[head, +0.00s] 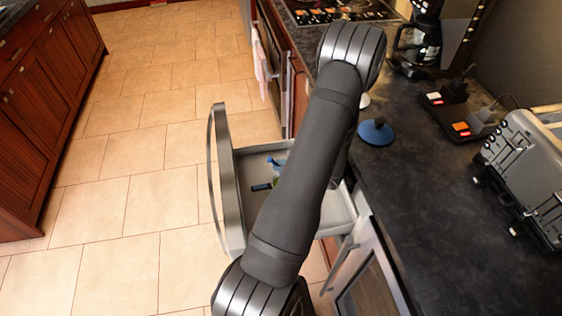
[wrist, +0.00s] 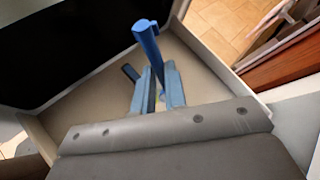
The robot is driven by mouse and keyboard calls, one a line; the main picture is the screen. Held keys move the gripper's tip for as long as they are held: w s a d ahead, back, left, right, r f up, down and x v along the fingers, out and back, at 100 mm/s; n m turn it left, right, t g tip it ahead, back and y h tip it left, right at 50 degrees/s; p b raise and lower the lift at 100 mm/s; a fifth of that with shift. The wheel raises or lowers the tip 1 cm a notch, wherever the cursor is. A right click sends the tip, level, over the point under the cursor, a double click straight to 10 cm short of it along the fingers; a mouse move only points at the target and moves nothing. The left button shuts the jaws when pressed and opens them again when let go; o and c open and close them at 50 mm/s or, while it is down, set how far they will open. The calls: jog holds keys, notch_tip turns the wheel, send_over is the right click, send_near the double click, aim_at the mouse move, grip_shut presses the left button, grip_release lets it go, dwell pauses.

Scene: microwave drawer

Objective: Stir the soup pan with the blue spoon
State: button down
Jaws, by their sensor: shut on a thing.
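The blue spoon (wrist: 149,42) stands up between my fingers in the wrist view, with its wider end toward the top. My gripper (wrist: 156,74) is shut on it, inside the open drawer (wrist: 213,62). In the head view my arm hides most of the gripper. A bit of blue shows in the drawer beside the arm, and I cannot tell whether it is the spoon or a finger. I cannot make out a soup pan in either view.
A dark-handled utensil (head: 262,187) lies in the drawer. A blue disc (head: 376,132) sits on the dark counter (head: 440,200). A toaster (head: 535,180) is at the right, a coffee maker (head: 425,40) behind, and a stove (head: 338,12) at the far end. Open floor lies left.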

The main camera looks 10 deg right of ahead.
jog(key=shift+f, duration=2.95)
jog(key=shift+s, duration=0.15)
